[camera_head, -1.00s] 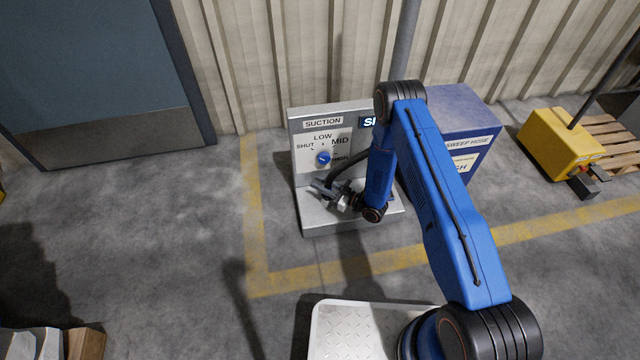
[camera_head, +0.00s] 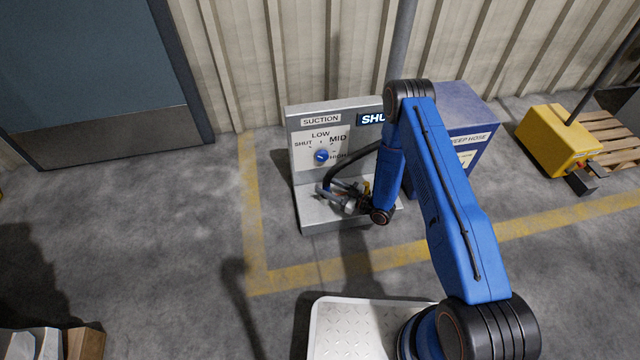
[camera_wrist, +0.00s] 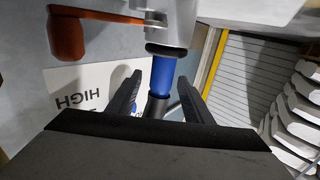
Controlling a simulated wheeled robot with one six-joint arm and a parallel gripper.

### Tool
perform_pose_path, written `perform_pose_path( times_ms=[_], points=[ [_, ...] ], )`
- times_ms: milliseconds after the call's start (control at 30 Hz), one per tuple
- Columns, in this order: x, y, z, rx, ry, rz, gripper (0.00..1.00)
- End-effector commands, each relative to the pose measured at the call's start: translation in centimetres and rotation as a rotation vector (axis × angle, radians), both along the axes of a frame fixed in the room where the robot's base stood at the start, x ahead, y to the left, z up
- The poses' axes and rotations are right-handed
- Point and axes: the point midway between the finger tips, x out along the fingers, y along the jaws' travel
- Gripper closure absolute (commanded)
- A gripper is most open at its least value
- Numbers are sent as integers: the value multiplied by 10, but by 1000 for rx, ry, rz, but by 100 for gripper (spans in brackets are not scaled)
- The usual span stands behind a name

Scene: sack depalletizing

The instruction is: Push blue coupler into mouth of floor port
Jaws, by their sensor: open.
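The blue coupler (camera_wrist: 163,76) stands in line with a grey metal fitting (camera_wrist: 178,22), its top end against the black ring (camera_wrist: 166,49) there. I take this fitting to be the floor port; how deep the coupler sits cannot be told. A dark hose end (camera_wrist: 155,107) joins the coupler's lower end. My gripper (camera_wrist: 160,78) is open, with one finger on each side of the coupler and gaps visible. In the head view my gripper (camera_head: 345,196) is low over the grey stand's base, and the coupler cannot be made out there.
The grey stand (camera_head: 303,138) carries a SUCTION dial with a blue knob (camera_head: 321,156) and a display (camera_head: 372,119). A black hose (camera_head: 350,160) loops close to my gripper. An orange-red handle (camera_wrist: 67,35) is beside the fitting. A blue cabinet (camera_head: 465,105) stands right.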

Motion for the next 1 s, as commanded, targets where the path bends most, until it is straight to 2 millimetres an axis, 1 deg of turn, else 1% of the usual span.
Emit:
perform_pose_path(
  times_ms=[33, 200, 400, 600, 800, 1000],
  points=[
    [-4, -11, -1, -1, 3, -5, 54],
    [-18, -42, 0, 0, 2, -5, 54],
    [-34, -75, 0, 1, 2, -5, 54],
    [-47, -102, 0, 0, 1, -4, 54],
    [-55, -118, 0, 0, 0, -1, 54],
    [-57, -121, 0, 1, 0, -1, 54]
  ],
)
